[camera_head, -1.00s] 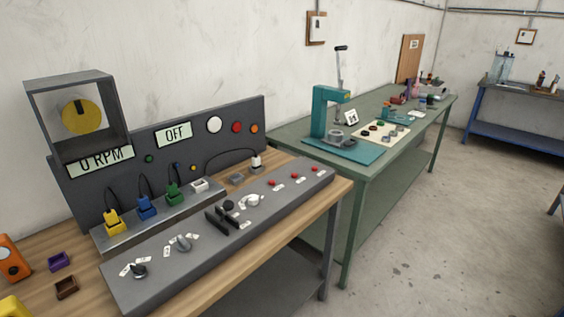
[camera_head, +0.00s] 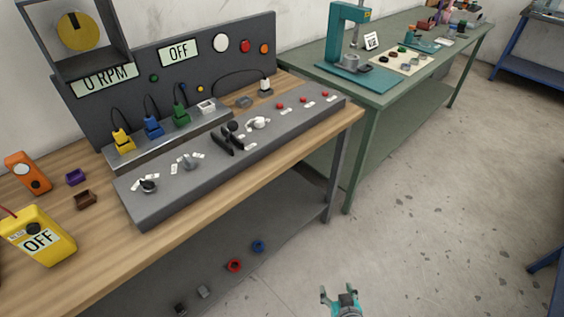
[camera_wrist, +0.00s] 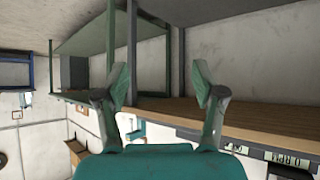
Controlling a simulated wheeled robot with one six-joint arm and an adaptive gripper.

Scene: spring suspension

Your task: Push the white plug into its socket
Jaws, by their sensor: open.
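The white plug (camera_head: 265,85) stands on a small grey block at the right end of the bench panel, with a dark cable arching from it to the panel. The white socket (camera_head: 207,106) sits at the right end of the grey socket strip (camera_head: 145,147), with nothing in it. Yellow (camera_head: 121,140), blue (camera_head: 153,125) and green (camera_head: 180,115) plugs stand in the strip to its left. My gripper (camera_head: 340,292) is open and empty at the bottom of the head view, over the floor in front of the bench. Its open fingers (camera_wrist: 160,78) also show in the wrist view.
A grey control console (camera_head: 180,185) with knobs, a black lever and red buttons lies in front of the strip. A yellow meter (camera_head: 38,240) and an orange device (camera_head: 28,172) stand at left. A green table (camera_head: 400,80) stands behind right. The floor (camera_head: 440,220) is clear.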

